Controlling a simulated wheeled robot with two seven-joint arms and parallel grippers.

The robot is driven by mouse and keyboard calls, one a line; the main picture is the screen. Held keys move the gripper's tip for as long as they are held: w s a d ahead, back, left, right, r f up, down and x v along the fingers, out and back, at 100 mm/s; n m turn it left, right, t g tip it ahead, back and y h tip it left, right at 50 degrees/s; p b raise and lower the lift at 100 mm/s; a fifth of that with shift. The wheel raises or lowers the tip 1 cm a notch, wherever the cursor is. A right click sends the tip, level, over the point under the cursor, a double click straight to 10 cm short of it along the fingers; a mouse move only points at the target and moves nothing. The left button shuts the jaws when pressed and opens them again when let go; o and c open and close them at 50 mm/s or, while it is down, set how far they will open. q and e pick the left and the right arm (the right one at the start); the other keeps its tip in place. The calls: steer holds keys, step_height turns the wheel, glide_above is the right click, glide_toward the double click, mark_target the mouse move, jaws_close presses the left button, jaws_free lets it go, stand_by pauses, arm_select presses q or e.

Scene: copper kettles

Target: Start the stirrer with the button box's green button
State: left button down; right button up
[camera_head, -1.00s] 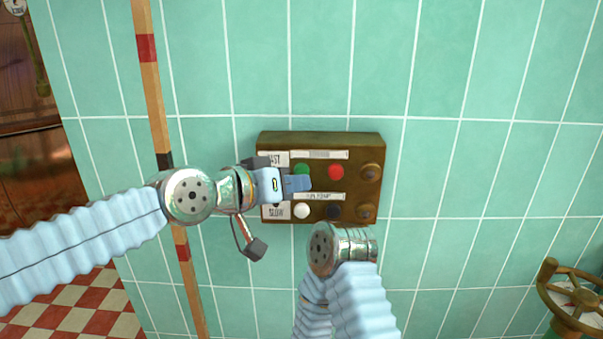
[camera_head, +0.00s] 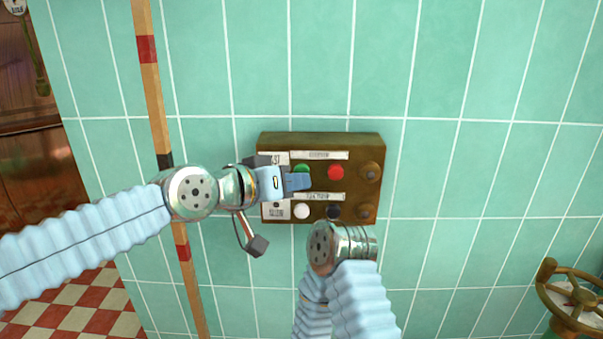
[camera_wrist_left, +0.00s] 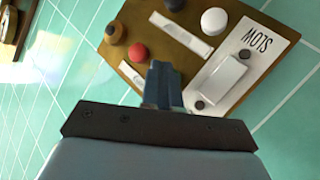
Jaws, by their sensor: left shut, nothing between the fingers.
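The brown button box (camera_head: 320,138) is on the green tiled wall. Its green button (camera_head: 302,168) shows only in part, just above my left fingertips in the head view. My left gripper (camera_head: 300,182) is shut and empty, with its blue fingers over the box's left half. Whether the fingertips touch the button, I cannot tell. The stirrer is not identifiable in view. My right arm is below the box, with its gripper out of sight.
Close by on the box are a red button (camera_head: 336,172), a white button (camera_head: 302,211), a black button (camera_head: 333,212) and brown knobs (camera_head: 370,172). A striped wooden pole (camera_head: 149,80) stands left. A handwheel (camera_head: 572,300) is at lower right. The wall right of the box is clear.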

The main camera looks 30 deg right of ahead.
arm_select(q)
steer(key=shift+w+d+p, duration=0.25)
steer(key=shift+w+p, duration=0.05)
steer(key=shift+w, duration=0.1)
stand_by(0.5)
stand_by(0.3)
steer(key=shift+s+a+b, duration=0.45)
steer(key=shift+s+b, duration=0.3)
steer(key=s+a+b, duration=0.1)
steer(key=s+b, duration=0.1)
steer(key=s, duration=0.1)
steer(key=s+a+b, duration=0.1)
steer(key=shift+s+a+b, duration=0.15)
steer(key=shift+a+b, duration=0.15)
steer(key=shift+b, duration=0.1)
